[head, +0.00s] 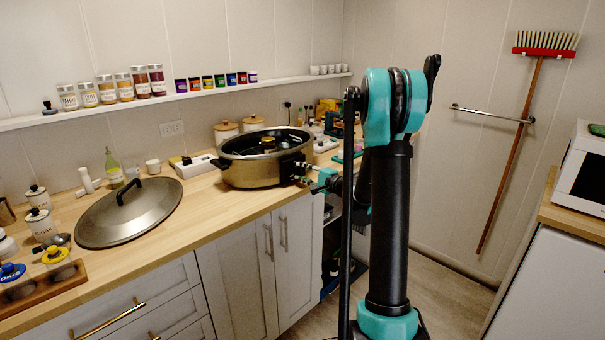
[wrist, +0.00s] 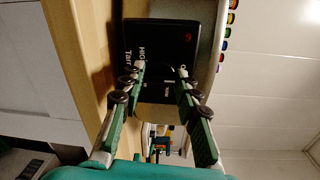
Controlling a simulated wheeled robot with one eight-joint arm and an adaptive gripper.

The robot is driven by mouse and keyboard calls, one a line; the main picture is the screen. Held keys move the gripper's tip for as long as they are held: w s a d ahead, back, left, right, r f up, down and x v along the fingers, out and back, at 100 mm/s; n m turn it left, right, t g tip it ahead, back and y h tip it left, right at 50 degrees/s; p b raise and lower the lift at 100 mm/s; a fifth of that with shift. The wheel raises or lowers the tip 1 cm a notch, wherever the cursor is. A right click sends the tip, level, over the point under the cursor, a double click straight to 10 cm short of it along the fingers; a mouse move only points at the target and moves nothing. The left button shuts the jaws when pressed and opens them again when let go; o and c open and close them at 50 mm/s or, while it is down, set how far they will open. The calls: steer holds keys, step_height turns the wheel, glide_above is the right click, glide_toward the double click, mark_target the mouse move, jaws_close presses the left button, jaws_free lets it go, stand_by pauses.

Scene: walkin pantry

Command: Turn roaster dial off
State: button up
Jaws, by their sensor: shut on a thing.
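The roaster (head: 250,174) stands on the wooden counter, an oval pan with a dark rim and a bronze-coloured body. My gripper (wrist: 161,70) has one finger on each side of the dial (wrist: 160,73), a dark knob hard to make out against the panel. The fingers are shut on it. In the head view my gripper (head: 303,173) reaches the roaster's right end, and the dial is hard to see there.
A large metal lid (head: 127,218) lies on the counter left of the roaster. A white power strip (head: 196,166) is beside the roaster. Jars line the wall shelf (head: 200,94). A broom (head: 512,150) hangs on the right wall. Open floor lies right of the counter.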

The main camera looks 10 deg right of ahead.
steer(key=o, duration=1.1)
steer(key=shift+o, duration=0.2)
steer(key=v, duration=1.2)
steer(key=shift+a, duration=0.1)
